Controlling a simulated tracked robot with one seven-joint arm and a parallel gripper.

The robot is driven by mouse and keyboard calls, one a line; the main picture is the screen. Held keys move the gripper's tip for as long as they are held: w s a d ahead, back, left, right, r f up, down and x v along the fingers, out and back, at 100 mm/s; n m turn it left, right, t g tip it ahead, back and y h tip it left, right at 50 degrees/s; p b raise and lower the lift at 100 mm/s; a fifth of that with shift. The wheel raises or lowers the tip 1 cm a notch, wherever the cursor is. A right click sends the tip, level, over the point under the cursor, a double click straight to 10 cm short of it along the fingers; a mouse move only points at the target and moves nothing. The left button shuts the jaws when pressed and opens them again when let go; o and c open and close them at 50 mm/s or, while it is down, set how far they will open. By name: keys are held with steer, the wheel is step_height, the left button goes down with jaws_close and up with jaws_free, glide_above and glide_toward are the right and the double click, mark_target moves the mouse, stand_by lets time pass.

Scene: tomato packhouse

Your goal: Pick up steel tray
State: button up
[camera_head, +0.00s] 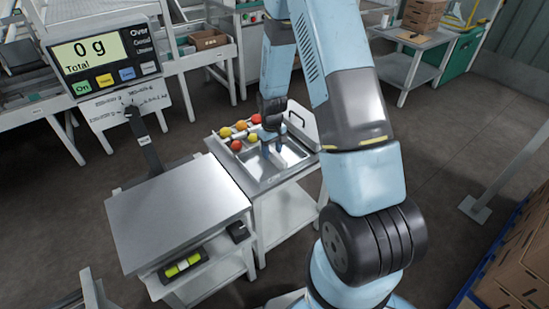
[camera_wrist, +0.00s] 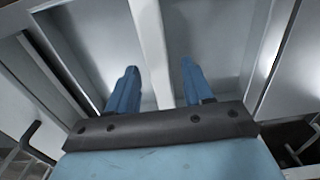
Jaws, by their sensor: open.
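The steel tray (camera_head: 294,156) lies on a small white stand beside the scale, its shiny inside partly hidden by my arm. In the wrist view the steel tray (camera_wrist: 88,35) fills most of the picture, with a pale upright divider (camera_wrist: 150,45) between two hollows. My gripper (camera_head: 272,146) points down over the tray. In the wrist view my gripper (camera_wrist: 158,82) is open, with one blue finger on each side of the divider. Nothing is clamped. I cannot tell whether the fingers touch the divider.
The scale platform (camera_head: 175,205) stands close at left, with a display (camera_head: 98,58) reading 0 g. Cardboard boxes (camera_head: 520,265) stand at the right edge. Open floor lies right of my arm.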

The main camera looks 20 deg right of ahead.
steer(key=shift+f, duration=0.5)
steer(key=shift+c, duration=0.3)
jaws_close()
